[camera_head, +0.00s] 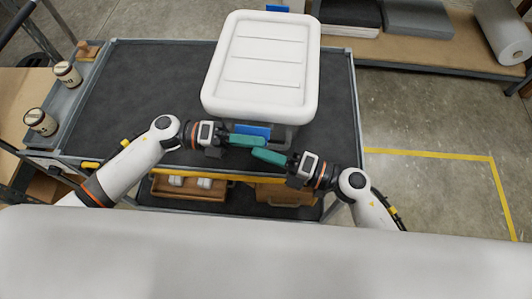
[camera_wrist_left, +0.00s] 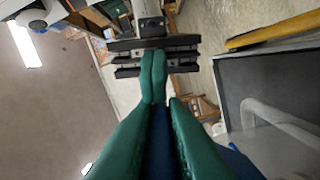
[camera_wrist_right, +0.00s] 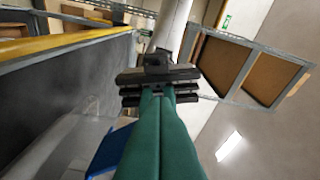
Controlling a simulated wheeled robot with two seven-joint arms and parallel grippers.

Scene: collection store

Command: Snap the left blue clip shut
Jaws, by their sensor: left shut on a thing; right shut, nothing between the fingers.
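A grey box with a white lid (camera_head: 262,70) stands on the cart. A blue clip (camera_head: 254,130) shows at its near side, below the lid edge; another blue piece (camera_head: 277,8) shows at the far side. My left gripper (camera_head: 262,140) is at the near clip, its green fingers shut on blue that shows between them in the left wrist view (camera_wrist_left: 160,140). My right gripper (camera_head: 256,152) is shut and empty, its fingertips close to the left ones. The blue clip shows beside its fingers in the right wrist view (camera_wrist_right: 107,152). The fingers partly hide the clip; I cannot tell its latch state.
The cart's dark top (camera_head: 130,90) is clear left of the box. Two labelled jars (camera_head: 40,122) stand in a side tray at the left. Wooden trays (camera_head: 190,187) lie on the lower shelf. A wooden bench (camera_head: 440,45) is at the back right, with open floor before it.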

